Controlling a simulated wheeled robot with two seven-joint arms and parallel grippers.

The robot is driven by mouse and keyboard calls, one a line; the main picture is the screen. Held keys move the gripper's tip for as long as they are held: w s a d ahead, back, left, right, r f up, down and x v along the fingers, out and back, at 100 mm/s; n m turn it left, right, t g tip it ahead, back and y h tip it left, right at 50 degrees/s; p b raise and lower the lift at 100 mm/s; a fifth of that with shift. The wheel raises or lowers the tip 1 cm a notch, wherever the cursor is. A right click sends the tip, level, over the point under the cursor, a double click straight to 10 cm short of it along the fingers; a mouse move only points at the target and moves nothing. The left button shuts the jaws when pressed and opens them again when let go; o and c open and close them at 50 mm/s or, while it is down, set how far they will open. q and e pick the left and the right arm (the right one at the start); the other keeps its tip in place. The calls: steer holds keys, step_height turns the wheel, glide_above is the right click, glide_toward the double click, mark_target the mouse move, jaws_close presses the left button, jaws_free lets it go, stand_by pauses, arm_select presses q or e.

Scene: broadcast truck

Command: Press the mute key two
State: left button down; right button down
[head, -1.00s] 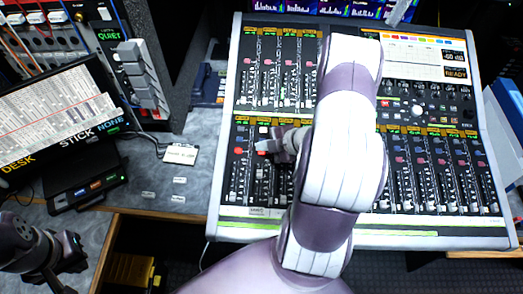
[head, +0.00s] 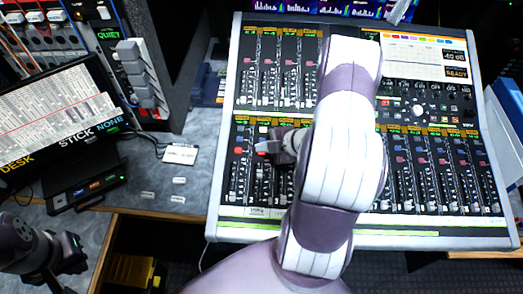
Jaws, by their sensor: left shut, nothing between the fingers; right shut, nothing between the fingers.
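The mixing desk (head: 340,240) fills the middle and right. Its lower left bank has channel strips with faders, and a key lit red (head: 238,151) shows on the leftmost strip. My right gripper (head: 264,147) is shut and empty, with its fingertips pointing left over the second strip of that bank, just right of the red key. The key under the fingertips is hidden, and I cannot tell whether they touch it. My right arm covers the middle of the desk. My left gripper (head: 68,254) is shut and empty at the lower left, away from the desk.
A screen (head: 50,115) labelled desk, stick and none stands at the left. A rack panel with cables (head: 40,40) and a grey lever unit (head: 138,75) are behind it. A white card (head: 180,154) and small white tags (head: 178,181) lie on the grey counter (head: 195,180).

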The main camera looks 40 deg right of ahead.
mark_target(264, 159)
steer(key=shift+f+b, duration=0.35)
steer(key=shift+f, duration=0.15)
steer(key=shift+r, duration=0.1)
stand_by(0.3)
steer(key=shift+r+p, duration=0.85)
steer(key=shift+p, duration=0.1)
steer(key=shift+r, duration=0.1)
steer(key=r+p, duration=0.1)
steer(key=r, duration=0.1)
steer(key=r+p, duration=0.1)
steer(key=p, duration=0.1)
steer(key=r+p, duration=0.2)
steer(key=shift+s+a+r, duration=0.3)
steer(key=shift+s+r, duration=0.05)
steer(key=shift+s, duration=0.05)
